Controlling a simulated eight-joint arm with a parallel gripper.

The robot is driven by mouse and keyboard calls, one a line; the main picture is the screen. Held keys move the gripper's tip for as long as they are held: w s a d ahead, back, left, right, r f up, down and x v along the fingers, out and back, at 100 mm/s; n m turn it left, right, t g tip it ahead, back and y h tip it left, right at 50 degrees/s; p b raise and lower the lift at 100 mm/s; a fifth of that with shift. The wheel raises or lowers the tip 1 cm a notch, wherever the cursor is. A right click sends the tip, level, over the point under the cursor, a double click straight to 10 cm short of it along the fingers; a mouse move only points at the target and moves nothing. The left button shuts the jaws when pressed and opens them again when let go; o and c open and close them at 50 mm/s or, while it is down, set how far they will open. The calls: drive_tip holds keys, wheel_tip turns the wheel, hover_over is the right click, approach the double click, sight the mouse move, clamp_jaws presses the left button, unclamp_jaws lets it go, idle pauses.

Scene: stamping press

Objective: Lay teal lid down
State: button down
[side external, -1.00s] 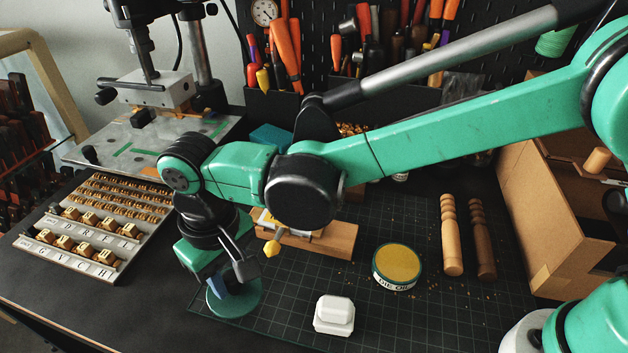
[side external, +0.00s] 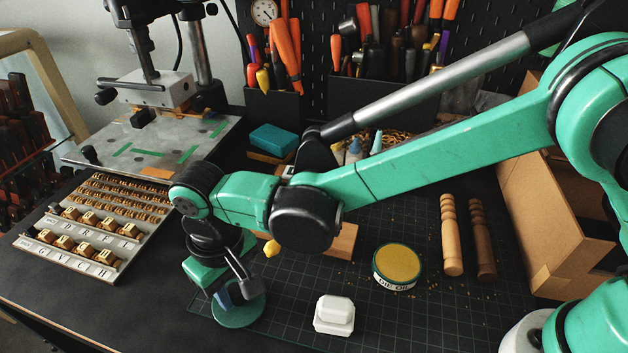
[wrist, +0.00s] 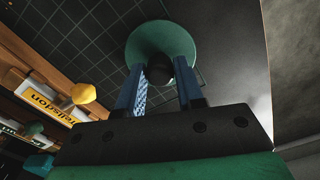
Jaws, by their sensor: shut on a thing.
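The teal lid (side external: 240,312) is a round disc at the left front of the cutting mat. In the wrist view the teal lid (wrist: 150,38) shows beyond my fingers, with a dark knob between them. My gripper (side external: 226,297) points down over the lid, its blue fingers shut on the knob. In the wrist view my gripper (wrist: 162,75) has a finger on each side of the knob. The lid looks level and low, close to the mat; I cannot tell whether it touches. An open round tin (side external: 397,265) labelled "DIE OIL", with a yellow-brown top, stands to the right.
A white block-shaped item (side external: 334,315) lies on the mat (side external: 290,290) right of the lid. A tray of brass type (side external: 75,255) stands at left. Two wooden handles (side external: 452,236) lie right of the tin. A yellow knob (side external: 271,248) sits behind my gripper. The mat's front is mostly clear.

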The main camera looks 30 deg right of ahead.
drive_tip(key=shift+f, duration=0.3)
drive_tip(key=shift+c, duration=2.4)
unclamp_jaws()
drive_tip(key=shift+r, duration=2.8)
drive_tip(key=shift+w+d+r, duration=0.1)
drive_tip(key=shift+d, duration=0.15)
drive_tip(key=d+r+m+t+y, duration=0.15)
drive_tip(key=d+r, duration=0.25)
drive_tip(key=d, duration=0.7)
drive_tip(key=d+r+m+t, duration=0.2)
drive_tip(key=d+r+t, duration=0.1)
drive_tip(key=d, duration=0.8)
drive_tip(key=s+d+f+t+h, duration=0.1)
drive_tip(key=s+d+t, duration=0.1)
drive_tip(key=d, duration=0.4)
drive_tip(key=shift+s+d+m+t, duration=0.35)
drive_tip(key=shift+s+m, duration=0.1)
drive_tip(key=shift+s, duration=0.3)
